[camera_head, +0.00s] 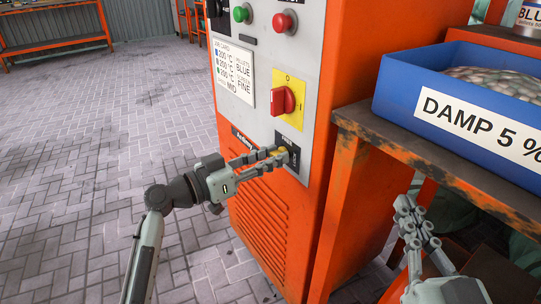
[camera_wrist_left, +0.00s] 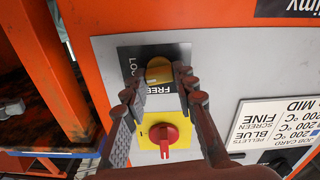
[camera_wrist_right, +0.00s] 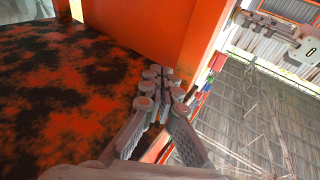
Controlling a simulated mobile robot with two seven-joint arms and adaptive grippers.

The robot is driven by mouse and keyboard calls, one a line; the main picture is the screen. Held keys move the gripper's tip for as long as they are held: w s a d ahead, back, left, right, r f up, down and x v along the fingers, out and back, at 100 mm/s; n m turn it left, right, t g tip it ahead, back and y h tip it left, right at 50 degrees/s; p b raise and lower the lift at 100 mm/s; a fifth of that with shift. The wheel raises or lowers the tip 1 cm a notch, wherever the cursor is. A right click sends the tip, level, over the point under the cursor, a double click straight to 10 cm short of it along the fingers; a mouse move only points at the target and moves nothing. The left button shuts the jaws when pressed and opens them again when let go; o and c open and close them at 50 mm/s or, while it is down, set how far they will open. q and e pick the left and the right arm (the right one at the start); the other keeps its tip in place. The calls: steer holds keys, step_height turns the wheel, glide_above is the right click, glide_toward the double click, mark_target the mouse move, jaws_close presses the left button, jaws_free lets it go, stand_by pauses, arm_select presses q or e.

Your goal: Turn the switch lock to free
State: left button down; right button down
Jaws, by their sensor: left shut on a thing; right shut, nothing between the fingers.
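The switch lock is a round brass-yellow piece on a black plate (camera_head: 289,146), low on the grey panel of the orange cabinet. My left gripper (camera_head: 281,155) is at the lock, its fingers shut on the lock's yellow knob. In the left wrist view the knob (camera_wrist_left: 159,70) shows between the fingertips, with "FREE" and part of "LOCK" lettered on its black plate. Which way the knob points is hard to tell. My right gripper (camera_head: 411,214) is shut and empty, right of the cabinet below the bench edge; it also shows in the right wrist view (camera_wrist_right: 160,82).
A red rotary switch (camera_head: 283,100) on a yellow plate sits above the lock. Green (camera_head: 241,13) and red (camera_head: 285,22) buttons are higher up. A bench (camera_head: 440,165) with a blue "DAMP 5 %" bin (camera_head: 420,85) stands close on the right. Open paved floor lies left.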

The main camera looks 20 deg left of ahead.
arm_select(q)
steer(key=n+p, duration=0.1)
steer(key=n, duration=0.3)
steer(key=shift+r, duration=0.1)
steer(key=n+p, duration=0.2)
steer(key=n, duration=0.2)
steer(key=shift+a, duration=0.1)
arm_select(e)
steer(key=s+d+f+g+h, duration=0.1)
steer(key=d+f+g+h, duration=0.55)
steer(key=f, duration=0.65)
arm_select(q)
steer(key=n+p, duration=0.1)
steer(key=n, duration=0.2)
steer(key=shift+w+n+p, duration=0.1)
steer(key=shift+n+p, duration=0.3)
steer(key=shift+f+n+p, duration=0.2)
steer(key=shift+n+p, duration=0.9)
steer(key=shift+n, duration=1.2)
arm_select(e)
steer(key=s+d+f+m+g+h, duration=0.2)
steer(key=s+d+f+g, duration=0.7)
steer(key=s+d, duration=0.3)
steer(key=shift+d+f, duration=0.15)
steer(key=shift+f, duration=0.4)
arm_select(q)
steer(key=c, duration=1.2)
jaws_free()
